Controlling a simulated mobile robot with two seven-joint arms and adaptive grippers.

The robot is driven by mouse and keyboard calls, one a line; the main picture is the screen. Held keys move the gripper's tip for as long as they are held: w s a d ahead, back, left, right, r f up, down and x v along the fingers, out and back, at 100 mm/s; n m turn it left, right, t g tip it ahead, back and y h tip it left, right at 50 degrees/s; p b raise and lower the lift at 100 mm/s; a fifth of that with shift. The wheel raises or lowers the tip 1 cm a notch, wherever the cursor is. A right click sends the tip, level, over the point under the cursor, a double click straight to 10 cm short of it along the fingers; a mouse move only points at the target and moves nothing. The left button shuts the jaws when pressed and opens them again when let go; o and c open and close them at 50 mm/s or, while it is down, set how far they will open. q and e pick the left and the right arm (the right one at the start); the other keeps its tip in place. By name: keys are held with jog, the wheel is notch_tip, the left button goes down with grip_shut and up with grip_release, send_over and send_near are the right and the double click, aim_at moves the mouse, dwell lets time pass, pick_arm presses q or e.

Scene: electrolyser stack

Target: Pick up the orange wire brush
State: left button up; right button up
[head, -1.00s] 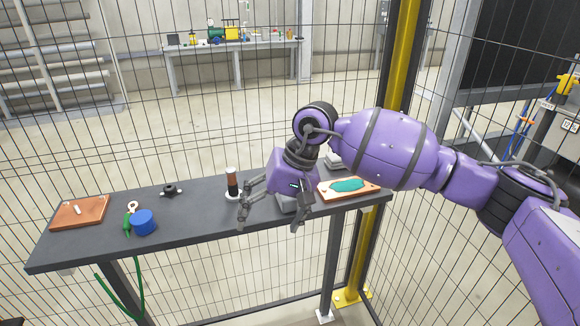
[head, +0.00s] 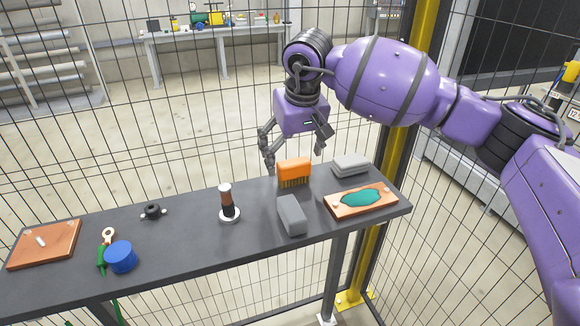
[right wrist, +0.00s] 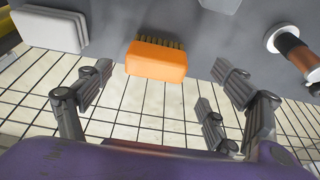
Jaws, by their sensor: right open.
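The orange wire brush (head: 294,171) stands near the back edge of the dark table, its bristles pointing down. In the right wrist view the brush (right wrist: 157,60) lies ahead of the fingers, near the table edge. My right gripper (head: 296,158) is open and empty. It hangs just behind and above the brush, with its fingers spread to either side and apart from it. The spread fingers also show in the right wrist view (right wrist: 165,92). My left gripper is not in view.
A grey block (head: 291,215) lies in front of the brush. Light grey pads (head: 350,165) and an orange board with a teal patch (head: 334,208) are to the right. A brown-and-black cylinder on a white base (head: 228,202) stands left. Wire fencing runs behind the table.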

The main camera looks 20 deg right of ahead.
aim_at(294, 162)
notch_tip(294, 162, down, 2)
jog(key=shift+s+d, duration=0.1)
jog(key=shift+s, duration=0.05)
jog(key=x, duration=0.4)
jog(key=shift+w+d+p, duration=0.2)
jog(key=shift+w+p, duration=0.1)
jog(key=shift+p, duration=0.1)
jog(key=shift+r, duration=0.1)
jog(key=c, duration=1.3)
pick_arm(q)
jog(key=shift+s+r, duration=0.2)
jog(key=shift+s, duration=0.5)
pick_arm(e)
jog(key=shift+r, duration=0.1)
jog(key=shift+r, duration=0.6)
pick_arm(q)
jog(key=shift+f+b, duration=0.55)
jog(key=shift+b, duration=0.1)
pick_arm(e)
jog(key=s+a+r, duration=0.1)
jog(key=s+r, duration=0.6)
jog(key=s, duration=0.2)
jog(key=s+a+r, duration=0.1)
jog(key=s+r, duration=0.3)
jog(key=shift+s+a+r, duration=0.3)
jog(key=shift+s+a, duration=0.05)
jog(key=shift+s, duration=0.05)
